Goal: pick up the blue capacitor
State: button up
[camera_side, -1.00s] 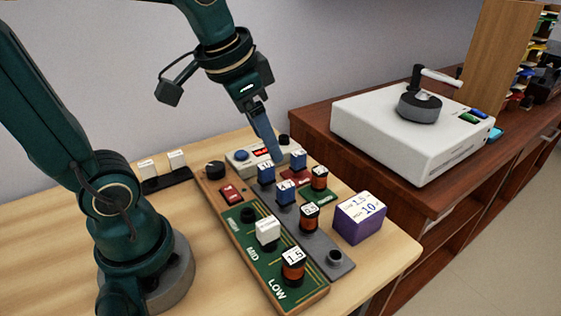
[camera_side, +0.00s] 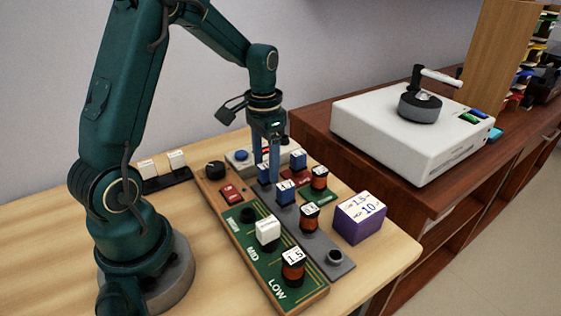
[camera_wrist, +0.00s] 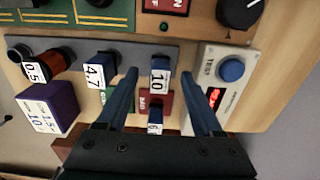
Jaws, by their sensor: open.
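Three blue capacitors with white labelled tops show. The one marked 10 (camera_wrist: 158,78) stands on the grey strip, and my gripper (camera_side: 268,178) is over it with fingers pointing down. In the wrist view my gripper (camera_wrist: 158,74) is open, its fingertips on either side of this capacitor; contact cannot be told. In the side view the fingers partly hide it. The capacitor marked 4.7 (camera_side: 286,195) stands beside it on the strip, and also shows in the wrist view (camera_wrist: 98,72). The third blue capacitor (camera_side: 298,160) stands on a red pad behind; its label is unclear.
A green board (camera_side: 259,254) holds a white part (camera_side: 268,231) and a coil. A purple box (camera_side: 359,218) and a tester with a blue button (camera_side: 241,155) are near. A white machine (camera_side: 400,130) stands on the cabinet.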

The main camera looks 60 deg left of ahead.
jog(key=shift+f, duration=0.7)
grip_shut()
jog(key=shift+r, duration=0.1)
